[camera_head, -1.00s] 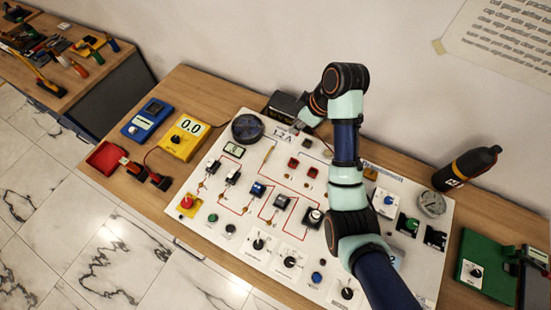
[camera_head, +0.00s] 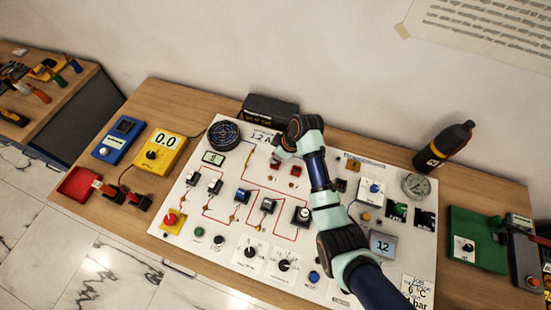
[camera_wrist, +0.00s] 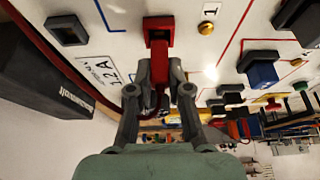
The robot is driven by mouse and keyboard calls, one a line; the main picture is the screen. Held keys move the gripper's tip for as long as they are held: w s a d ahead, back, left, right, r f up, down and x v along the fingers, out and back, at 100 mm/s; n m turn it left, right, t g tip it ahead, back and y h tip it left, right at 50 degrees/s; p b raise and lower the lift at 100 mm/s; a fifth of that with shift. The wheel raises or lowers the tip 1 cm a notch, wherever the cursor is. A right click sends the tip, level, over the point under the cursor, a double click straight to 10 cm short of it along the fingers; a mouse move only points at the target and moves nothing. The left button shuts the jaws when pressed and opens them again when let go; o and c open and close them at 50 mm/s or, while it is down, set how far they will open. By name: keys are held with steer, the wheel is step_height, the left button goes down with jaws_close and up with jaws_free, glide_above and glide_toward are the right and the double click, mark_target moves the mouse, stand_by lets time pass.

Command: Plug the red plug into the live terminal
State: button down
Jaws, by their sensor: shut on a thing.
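My gripper (camera_wrist: 160,92) is shut on a red plug (camera_wrist: 160,72) in the wrist view. The plug points up in the picture at a red square terminal (camera_wrist: 153,24) on the white panel. Its tip overlaps the terminal's lower part, and I cannot tell whether it is inserted or only in front. No live marking is legible. The plug is hidden in the head view.
The white panel (camera_head: 190,232) carries several switches and knobs. A black box (camera_head: 270,109) stands behind it, close to my gripper; it is also large at the left of the wrist view (camera_wrist: 50,70).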

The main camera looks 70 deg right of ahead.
steer(key=shift+f, duration=1)
steer(key=shift+f, duration=0.1)
steer(key=shift+f, duration=0.15)
steer(key=c, duration=1.1)
jaws_free()
steer(key=shift+r, duration=0.4)
steer(key=p+v, duration=0.2)
steer(key=v, duration=0.9)
steer(key=shift+s+r, duration=0.25)
steer(key=shift+r, duration=0.05)
